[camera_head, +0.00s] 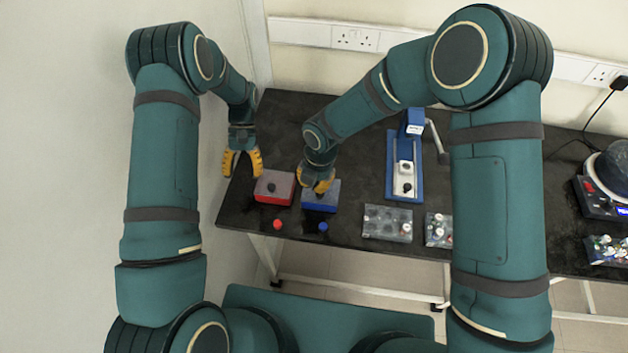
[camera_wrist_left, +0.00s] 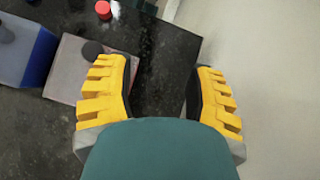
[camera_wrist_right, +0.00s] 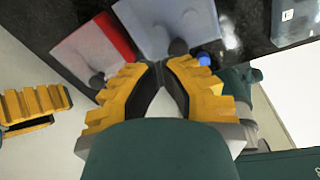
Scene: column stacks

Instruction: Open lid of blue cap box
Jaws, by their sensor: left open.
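The blue box (camera_head: 322,207) stands on the black table with a grey lid; a blue cap (camera_head: 323,226) lies in front of it. My right gripper (camera_head: 319,190) is over this box. In the right wrist view, its fingertips (camera_wrist_right: 161,65) are together, close to the dark knob (camera_wrist_right: 178,47) on the blue box's lid (camera_wrist_right: 155,22); I see no clear grip on the knob. The lid looks seated on the box. My left gripper (camera_head: 242,168) is open and empty, left of the red box (camera_head: 274,187). In the left wrist view its fingers (camera_wrist_left: 168,68) are wide apart.
A red cap (camera_head: 277,224) lies in front of the red box. To the right are a blue lever press (camera_head: 404,165), a clear tray of parts (camera_head: 387,223) and a second tray (camera_head: 438,230). The table's left edge is near my left gripper.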

